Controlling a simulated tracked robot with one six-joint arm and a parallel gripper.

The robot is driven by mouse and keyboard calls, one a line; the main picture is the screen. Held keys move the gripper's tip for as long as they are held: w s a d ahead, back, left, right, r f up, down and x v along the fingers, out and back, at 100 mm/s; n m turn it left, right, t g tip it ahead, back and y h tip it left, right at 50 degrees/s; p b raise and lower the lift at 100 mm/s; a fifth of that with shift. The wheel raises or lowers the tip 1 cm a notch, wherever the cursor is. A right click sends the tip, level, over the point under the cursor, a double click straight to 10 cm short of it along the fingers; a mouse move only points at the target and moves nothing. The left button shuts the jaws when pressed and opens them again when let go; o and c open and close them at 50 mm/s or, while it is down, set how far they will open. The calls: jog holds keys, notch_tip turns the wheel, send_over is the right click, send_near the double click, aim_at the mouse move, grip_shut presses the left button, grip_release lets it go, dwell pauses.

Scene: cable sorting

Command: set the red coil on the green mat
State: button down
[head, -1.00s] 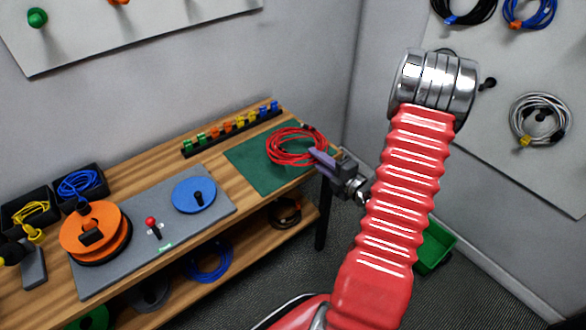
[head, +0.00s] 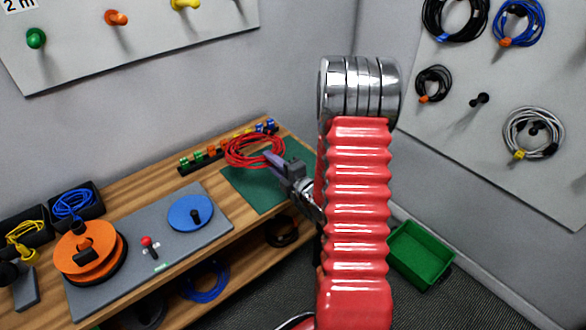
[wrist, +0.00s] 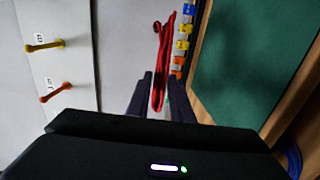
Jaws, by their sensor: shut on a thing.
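The red coil (head: 236,158) is a loop of red cable at the far end of the workbench. In the head view it overlaps the back left part of the green mat (head: 252,192) and the clip row behind it. My gripper (head: 273,158) is shut on the coil's right side. In the wrist view the coil (wrist: 161,60) hangs nearly edge-on between the fingers (wrist: 160,80), and the mat (wrist: 255,60) lies to the right, apart from it. The coil looks raised above the bench; its exact height is unclear.
A row of coloured clips (head: 208,154) stands along the bench's back edge near the coil. A grey panel with a blue disc (head: 190,212) and an orange reel (head: 88,245) lies left of the mat. The visible mat is bare. A green bin (head: 420,255) stands on the floor.

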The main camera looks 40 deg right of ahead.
jog(key=w+a+r, duration=0.1)
jog(key=w+a, duration=0.2)
jog(key=a, duration=0.5)
jog(key=w+a+r, duration=0.2)
jog(key=w+a, duration=0.1)
jog(key=a, duration=0.5)
jog(key=w+a+r, duration=0.2)
jog(key=w+a, duration=0.1)
jog(key=a, duration=0.6)
jog(key=shift+w, duration=0.4)
jog(key=shift+f, duration=0.1)
